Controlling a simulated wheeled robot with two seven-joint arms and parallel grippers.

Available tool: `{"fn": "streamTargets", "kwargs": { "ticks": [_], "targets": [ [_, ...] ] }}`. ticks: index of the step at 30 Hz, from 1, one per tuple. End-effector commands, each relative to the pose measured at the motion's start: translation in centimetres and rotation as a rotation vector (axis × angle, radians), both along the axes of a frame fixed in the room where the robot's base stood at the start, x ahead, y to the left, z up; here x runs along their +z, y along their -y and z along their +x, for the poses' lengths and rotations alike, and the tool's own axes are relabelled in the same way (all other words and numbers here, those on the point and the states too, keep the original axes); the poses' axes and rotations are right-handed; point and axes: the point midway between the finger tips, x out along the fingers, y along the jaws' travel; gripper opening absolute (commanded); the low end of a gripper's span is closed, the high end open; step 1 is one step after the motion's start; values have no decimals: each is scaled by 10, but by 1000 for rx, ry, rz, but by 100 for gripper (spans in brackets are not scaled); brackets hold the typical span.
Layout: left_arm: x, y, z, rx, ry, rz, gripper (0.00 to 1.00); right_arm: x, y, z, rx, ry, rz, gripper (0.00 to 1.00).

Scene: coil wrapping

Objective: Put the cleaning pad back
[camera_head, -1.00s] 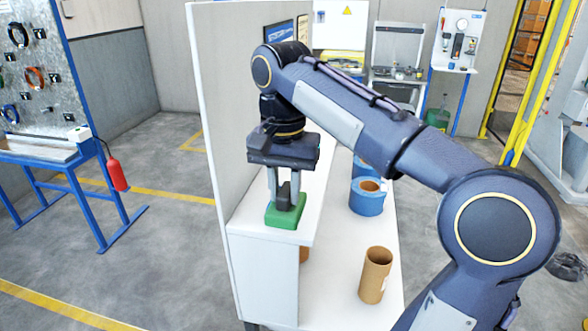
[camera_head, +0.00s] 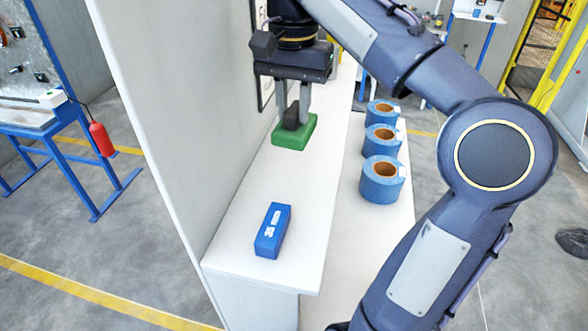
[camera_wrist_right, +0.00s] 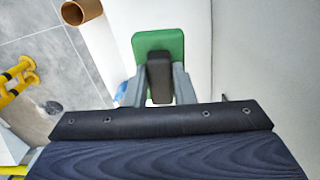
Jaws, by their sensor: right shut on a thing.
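The cleaning pad (camera_head: 290,139) is a green block with a dark grip on top. It is over the white upper shelf (camera_head: 230,232), close to the upright panel; I cannot tell whether it touches the shelf. My right gripper (camera_head: 292,112) points down from above and is shut on the pad's dark grip. In the right wrist view, the green pad (camera_wrist_right: 150,40) shows beyond the fingers (camera_wrist_right: 160,85), which sit on both sides of the grip. My left gripper is not in view.
A blue box (camera_head: 272,232) lies on the near part of the upper shelf. Several blue rolls (camera_head: 382,182) stand on the lower surface to the right. A tall grey panel (camera_head: 180,110) borders the shelf on the left. A brown tube (camera_wrist_right: 80,12) shows in the right wrist view.

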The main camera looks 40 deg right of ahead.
Motion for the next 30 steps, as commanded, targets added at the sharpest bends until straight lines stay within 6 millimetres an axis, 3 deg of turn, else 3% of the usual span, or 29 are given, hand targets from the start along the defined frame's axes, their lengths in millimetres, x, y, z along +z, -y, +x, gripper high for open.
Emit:
{"fn": "streamTargets", "kwargs": {
  "ticks": [5, 13, 23, 30],
  "targets": [
    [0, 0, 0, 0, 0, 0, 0, -2, 0, 0, -1, -1, -1, 5],
    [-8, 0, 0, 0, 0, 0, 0, -45, 1, -1, -3, -4, -1, 5],
    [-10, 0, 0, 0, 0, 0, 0, -84, 1, -1, -2, -4, 0, 5],
    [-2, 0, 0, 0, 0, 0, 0, -97, 0, 0, -2, 1, 1, 5]
  ]
}}
